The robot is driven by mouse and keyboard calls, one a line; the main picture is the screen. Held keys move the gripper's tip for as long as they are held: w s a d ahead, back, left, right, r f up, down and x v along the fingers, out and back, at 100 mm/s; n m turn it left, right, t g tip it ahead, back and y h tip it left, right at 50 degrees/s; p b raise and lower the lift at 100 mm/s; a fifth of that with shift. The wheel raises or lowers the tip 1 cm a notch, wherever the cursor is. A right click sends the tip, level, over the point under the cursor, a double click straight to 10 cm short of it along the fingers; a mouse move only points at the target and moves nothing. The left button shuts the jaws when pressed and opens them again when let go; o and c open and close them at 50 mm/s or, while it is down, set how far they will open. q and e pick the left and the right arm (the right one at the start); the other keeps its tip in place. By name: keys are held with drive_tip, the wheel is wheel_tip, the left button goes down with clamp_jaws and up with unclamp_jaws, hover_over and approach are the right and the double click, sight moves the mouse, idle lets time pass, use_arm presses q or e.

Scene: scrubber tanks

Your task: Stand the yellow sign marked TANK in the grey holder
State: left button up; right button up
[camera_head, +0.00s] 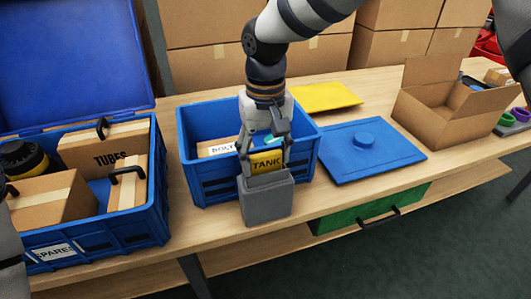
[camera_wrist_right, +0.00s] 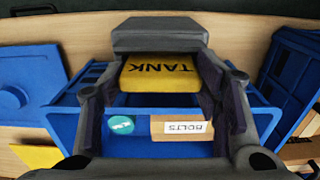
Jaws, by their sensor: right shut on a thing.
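The yellow sign (camera_head: 265,160) marked TANK is upright between the fingers of my right gripper (camera_head: 265,170), which is shut on it. The grey holder (camera_head: 266,205) stands near the table's front edge, directly below the sign. The sign's lower edge is at the holder's top and seems to enter it; how deep it sits is hidden. In the right wrist view, the sign (camera_wrist_right: 162,73) lies between the fingers and meets the grey holder (camera_wrist_right: 160,35). My left gripper is not in view; only part of an arm shows at the left edge.
A blue crate (camera_head: 192,142) with a BOLTS box (camera_head: 217,147) stands right behind the holder. A blue SPARES crate (camera_head: 95,242) with boxes is at left. A blue lid (camera_head: 372,155), a yellow panel (camera_head: 325,96) and an open carton (camera_head: 430,118) lie to the right.

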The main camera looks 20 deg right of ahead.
drive_tip(key=o, duration=1.3)
drive_tip(key=shift+o, duration=0.4)
drive_tip(key=o, duration=0.4)
drive_tip(key=shift+r, duration=0.1)
drive_tip(key=shift+r, duration=3.4)
